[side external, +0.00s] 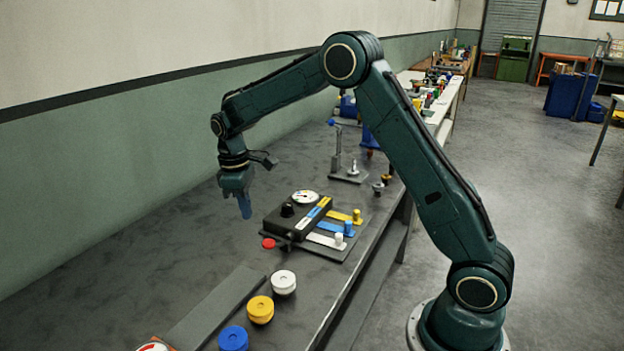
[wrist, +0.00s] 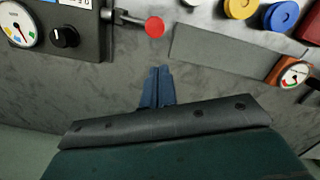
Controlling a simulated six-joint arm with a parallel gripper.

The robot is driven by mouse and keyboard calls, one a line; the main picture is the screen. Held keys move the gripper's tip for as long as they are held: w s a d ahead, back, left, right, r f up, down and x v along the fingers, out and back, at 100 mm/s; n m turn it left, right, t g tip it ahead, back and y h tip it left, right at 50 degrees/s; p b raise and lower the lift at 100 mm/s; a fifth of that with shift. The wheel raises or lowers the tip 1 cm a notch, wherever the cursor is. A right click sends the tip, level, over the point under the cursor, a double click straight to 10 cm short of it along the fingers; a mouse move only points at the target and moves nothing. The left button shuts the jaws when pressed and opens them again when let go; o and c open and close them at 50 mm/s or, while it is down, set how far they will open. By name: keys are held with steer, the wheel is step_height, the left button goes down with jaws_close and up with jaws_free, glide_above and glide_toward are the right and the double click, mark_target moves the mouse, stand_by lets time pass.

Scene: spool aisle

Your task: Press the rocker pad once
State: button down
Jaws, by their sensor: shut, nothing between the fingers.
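The rocker pad looks to be the red round disc (side external: 268,242) on a short grey arm at the near-left corner of a black gauge box (side external: 283,219). In the wrist view the red pad (wrist: 155,27) is fully visible, beyond my fingertips. My gripper (side external: 245,212) points down with its blue fingers together and empty. It hangs on the wall side of the box, apart from the pad. In the wrist view my gripper's fingertips (wrist: 159,69) are closed, with a gap of bare bench between them and the pad.
The box carries a white dial (side external: 305,197), a black knob (wrist: 64,36) and yellow, blue and white levers. White (side external: 283,282), yellow (side external: 260,309) and blue (side external: 233,339) spools stand near a flat grey plate (side external: 215,310). A grey stand (side external: 345,168) is behind. The bench along the wall is clear.

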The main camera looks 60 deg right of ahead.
steer(key=shift+w+a+r, duration=0.1)
steer(key=shift+w+r, duration=0.05)
steer(key=shift+r, duration=1.1)
steer(key=shift+w+r, duration=0.1)
steer(key=shift+r, duration=1.1)
steer(key=shift+s+r, duration=0.1)
steer(key=s+a+r+m+t, duration=0.2)
steer(key=s+a+r+t, duration=0.1)
steer(key=s+r, duration=1)
steer(key=s+a+f+m+t, duration=0.1)
steer(key=s+f, duration=0.1)
steer(key=s, duration=0.7)
steer(key=s+a+f+m+t, duration=0.1)
steer(key=s+m+t, duration=0.1)
steer(key=s, duration=0.7)
steer(key=shift+s+a+f+t+y, duration=0.3)
steer(key=shift+s+a+f, duration=0.05)
steer(key=shift+s+a, duration=0.05)
